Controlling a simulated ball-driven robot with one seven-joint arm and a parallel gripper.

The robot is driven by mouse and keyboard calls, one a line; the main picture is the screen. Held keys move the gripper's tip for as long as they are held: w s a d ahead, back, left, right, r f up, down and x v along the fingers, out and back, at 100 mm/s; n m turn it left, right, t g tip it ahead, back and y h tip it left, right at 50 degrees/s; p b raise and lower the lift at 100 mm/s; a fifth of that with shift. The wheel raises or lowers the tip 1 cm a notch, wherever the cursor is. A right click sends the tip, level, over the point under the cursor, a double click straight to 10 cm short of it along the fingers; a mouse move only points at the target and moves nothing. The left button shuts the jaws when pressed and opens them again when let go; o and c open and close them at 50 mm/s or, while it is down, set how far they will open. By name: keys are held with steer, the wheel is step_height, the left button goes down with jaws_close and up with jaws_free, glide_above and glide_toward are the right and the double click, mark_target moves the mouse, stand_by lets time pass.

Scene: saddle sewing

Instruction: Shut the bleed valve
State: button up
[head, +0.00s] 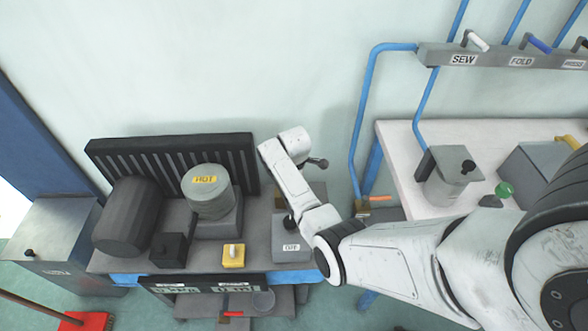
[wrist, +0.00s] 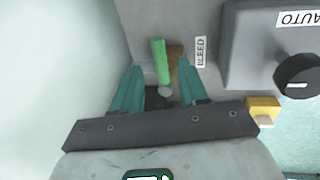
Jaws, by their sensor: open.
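In the wrist view, a green lever (wrist: 161,64) with a pale round pivot at its near end stands out from a grey surface. A small white label (wrist: 201,52) beside it is upside down and looks like it ends in "EED"; I take the lever for the bleed valve's handle. My gripper (wrist: 158,72) is open, with one teal finger on each side of the lever. Small gaps show on both sides, though contact further down is unclear. A brownish part (wrist: 175,55) shows behind the lever. In the head view I cannot make out the lever or my fingertips.
In the wrist view, a grey AUTO box (wrist: 250,50) with a black knob (wrist: 297,76) and a yellow block (wrist: 263,110) lie right of my gripper.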

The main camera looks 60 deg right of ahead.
step_height(320, 180, up, 8)
steer(key=a, duration=0.1)
steer(key=shift+s+a+r, duration=0.15)
steer(key=shift+s+a, duration=0.05)
steer(key=shift+s, duration=0.25)
stand_by(0.3)
steer(key=s+a, duration=0.1)
steer(key=a, duration=0.2)
steer(key=s+a+f+m, duration=0.1)
steer(key=s+a, duration=0.1)
steer(key=a, duration=0.1)
steer(key=s+a+f+m, duration=0.1)
steer(key=a, duration=0.3)
steer(key=shift+s+a+f, duration=0.1)
steer(key=shift+s+f, duration=0.1)
steer(key=shift+f, duration=0.05)
steer(key=s+a+r+m+y, duration=0.1)
steer(key=s+a+r+m, duration=0.2)
steer(key=s+a, duration=1.2)
steer(key=shift+a+m+y, duration=0.3)
steer(key=shift+a+m, duration=0.7)
steer(key=shift+a, duration=0.2)
steer(key=shift+r, duration=0.1)
